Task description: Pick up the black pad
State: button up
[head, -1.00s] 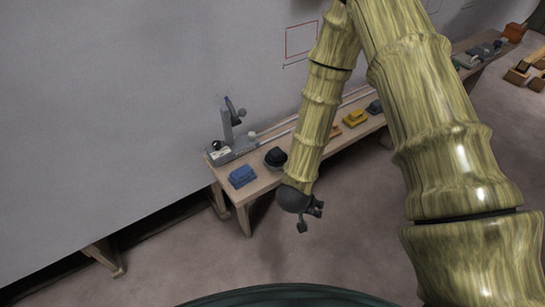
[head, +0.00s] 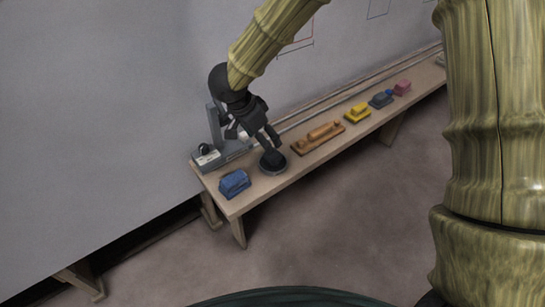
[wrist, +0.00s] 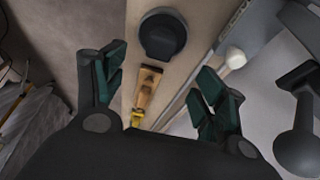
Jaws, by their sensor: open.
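The black pad (head: 273,158) is a round dark piece with a raised grip, on a round grey base on the bench. In the wrist view the black pad (wrist: 162,36) lies at the top, past my fingertips and roughly between their lines. My gripper (head: 259,138) is open and empty, just above and slightly left of the pad in the head view.
A blue block (head: 235,184) lies left of the pad on the narrow bench (head: 232,206). A grey stand (head: 222,150) rises close behind my gripper. An orange-brown wooden tool (head: 318,138), a yellow one (head: 357,113) and others line the bench rightward. A pale wall runs behind.

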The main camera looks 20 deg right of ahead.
aim_at(273, 154)
jog(key=b+x, duration=0.1)
jog(key=x, duration=0.3)
jog(key=shift+w+a+f, duration=0.1)
jog(key=shift+f, duration=0.2)
jog(key=shift+b+x, duration=0.75)
jog(key=shift+x, duration=2.2)
jog(key=shift+s, duration=0.2)
jog(key=c, duration=1)
